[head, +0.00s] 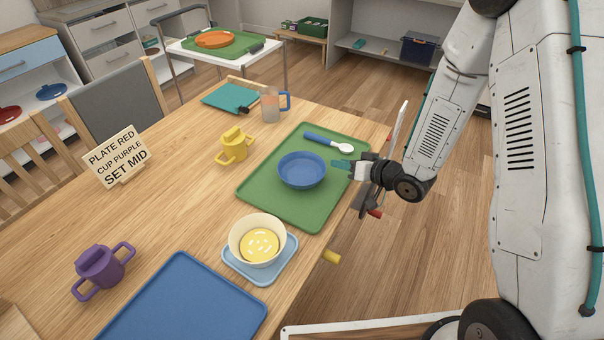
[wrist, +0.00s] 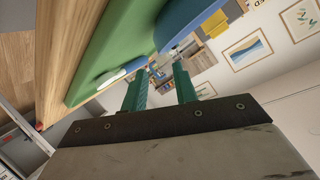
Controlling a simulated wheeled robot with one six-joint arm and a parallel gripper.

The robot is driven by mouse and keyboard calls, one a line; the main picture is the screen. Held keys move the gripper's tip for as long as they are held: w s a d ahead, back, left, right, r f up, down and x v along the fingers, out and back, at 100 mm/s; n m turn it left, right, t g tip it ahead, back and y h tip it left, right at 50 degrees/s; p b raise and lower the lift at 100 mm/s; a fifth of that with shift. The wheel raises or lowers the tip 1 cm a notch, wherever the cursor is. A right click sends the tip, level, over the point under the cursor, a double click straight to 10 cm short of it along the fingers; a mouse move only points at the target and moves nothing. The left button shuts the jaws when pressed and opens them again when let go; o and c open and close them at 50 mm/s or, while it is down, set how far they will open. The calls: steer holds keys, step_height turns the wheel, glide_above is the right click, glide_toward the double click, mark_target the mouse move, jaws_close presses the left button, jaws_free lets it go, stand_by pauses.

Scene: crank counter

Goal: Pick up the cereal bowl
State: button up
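A cream bowl (head: 257,241) with yellow contents and white bits stands on a small light-blue tray (head: 233,267) near the table's front edge; it looks like the cereal bowl. A blue bowl (head: 302,170) sits on a green tray (head: 262,199), and its blue side seems to show in the wrist view (wrist: 188,18). My gripper (head: 342,164) is just right of the blue bowl, over the green tray's right side. In the wrist view its teal fingers (wrist: 159,80) are apart with nothing between them. The cream bowl is not in the wrist view.
A blue-handled spoon (head: 328,142) lies on the green tray. A yellow cup (head: 234,145), a clear mug (head: 270,105), a purple cup (head: 102,269), a blue tray (head: 185,305) and a sign (head: 117,157) are on the table. A yellow knob (head: 331,257) sticks out at the table's edge.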

mark_target(302, 172)
steer(key=shift+a+f, duration=0.2)
steer(key=shift+a, duration=0.1)
steer(key=x, duration=0.7)
steer(key=shift+w+a, duration=0.15)
steer(key=shift+a, duration=0.05)
jaws_close()
